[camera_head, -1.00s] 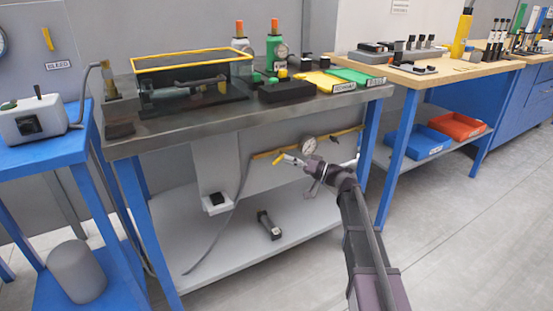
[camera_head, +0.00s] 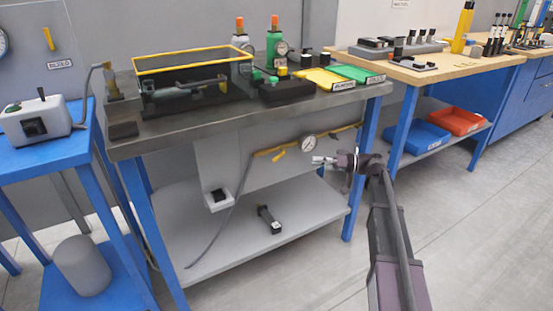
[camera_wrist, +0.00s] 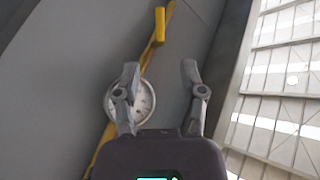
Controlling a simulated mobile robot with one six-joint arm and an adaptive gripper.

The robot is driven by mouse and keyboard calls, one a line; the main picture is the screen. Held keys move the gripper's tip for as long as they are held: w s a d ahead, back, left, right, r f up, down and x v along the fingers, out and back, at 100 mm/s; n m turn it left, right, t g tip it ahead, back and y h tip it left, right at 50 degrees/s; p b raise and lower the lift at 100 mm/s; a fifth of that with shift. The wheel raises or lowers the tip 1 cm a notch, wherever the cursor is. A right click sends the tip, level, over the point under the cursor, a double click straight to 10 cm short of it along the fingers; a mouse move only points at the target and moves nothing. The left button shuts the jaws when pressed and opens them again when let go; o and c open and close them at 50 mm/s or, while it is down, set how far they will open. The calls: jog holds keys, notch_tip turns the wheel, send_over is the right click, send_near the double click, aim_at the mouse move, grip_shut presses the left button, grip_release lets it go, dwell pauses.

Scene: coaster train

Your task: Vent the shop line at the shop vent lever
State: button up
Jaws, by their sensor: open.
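A short yellow lever (camera_head: 279,155) sits on a yellow pipe (camera_head: 262,154) under the front of the grey workbench. It slants slightly off the pipe line. In the wrist view the lever (camera_wrist: 159,25) is near the top, beyond my fingers. A round white gauge (camera_head: 308,143) is on the pipe, right of the lever; in the wrist view it (camera_wrist: 143,100) is partly behind the left finger. My gripper (camera_head: 318,160) is open and empty, to the right of the lever and just below the gauge, apart from the lever. Its spread fingers also show in the wrist view (camera_wrist: 160,70).
Another yellow handle (camera_head: 48,39) is on the grey wall panel at left, above a small label. The workbench top (camera_head: 200,120) overhangs the pipe. A dark cylinder (camera_head: 268,218) lies on the lower shelf (camera_head: 310,215). Floor at right is open.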

aim_at(276, 158)
jog(key=a, duration=1.3)
jog(key=shift+w+a, duration=0.25)
jog(key=shift+w, duration=0.05)
grip_shut()
